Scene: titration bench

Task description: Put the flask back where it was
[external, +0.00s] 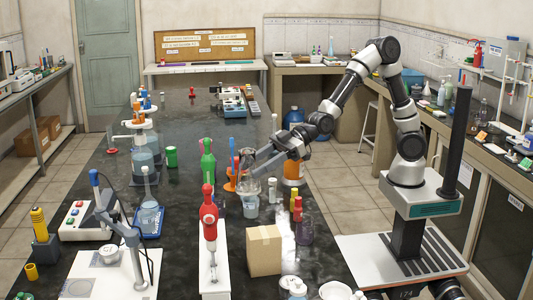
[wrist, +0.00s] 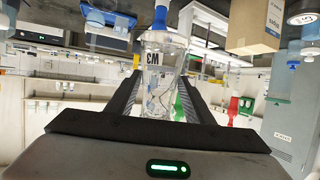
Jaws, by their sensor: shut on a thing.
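The flask (wrist: 165,70) is clear glass with a dark marking on its side. In the wrist view, which looks upside down, it sits between the two fingers of my gripper (wrist: 163,100). In the external view my gripper (external: 257,167) is shut on the flask (external: 250,184), over the dark bench near its right side. Below the flask is a small bluish vessel (external: 250,207); whether they touch I cannot tell. The spot where the flask stood before cannot be made out.
A red bottle (external: 209,222) and a green bottle (external: 208,165) stand left of my gripper. An orange container (external: 291,172) is to the right. A blue-tinted flask (external: 149,215) sits on a blue tray further left.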

